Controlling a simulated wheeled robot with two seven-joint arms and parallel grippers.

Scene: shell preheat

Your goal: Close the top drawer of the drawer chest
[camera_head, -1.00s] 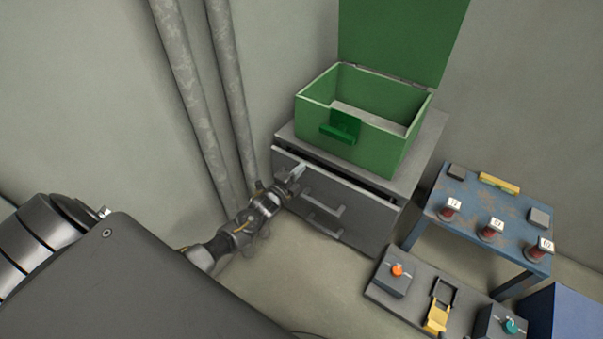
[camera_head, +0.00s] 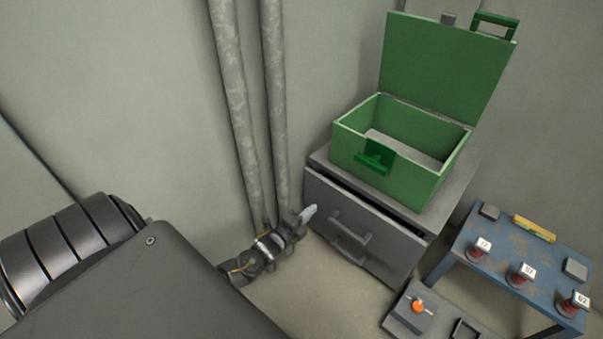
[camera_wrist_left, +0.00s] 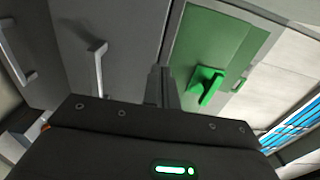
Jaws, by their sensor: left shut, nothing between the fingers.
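The grey drawer chest (camera_head: 462,185) stands against the wall. Its top drawer (camera_head: 385,248) is slightly open in the head view, with a dark gap between its front and the chest top. A bar handle (camera_head: 350,238) is on the front, and handles also show in the wrist view (camera_wrist_left: 97,66). My left gripper (camera_head: 308,214) is shut and empty, by the left edge of the drawer front; I cannot tell whether it touches. Its dark fingers (camera_wrist_left: 162,86) show in the wrist view. My right gripper is not in view.
An open green box (camera_head: 395,175) with its lid up stands on the chest. Two grey pipes (camera_head: 240,110) run down the wall at left. A blue table (camera_head: 500,255) with several labelled items is at right. A panel with an orange knob (camera_head: 418,306) lies in front.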

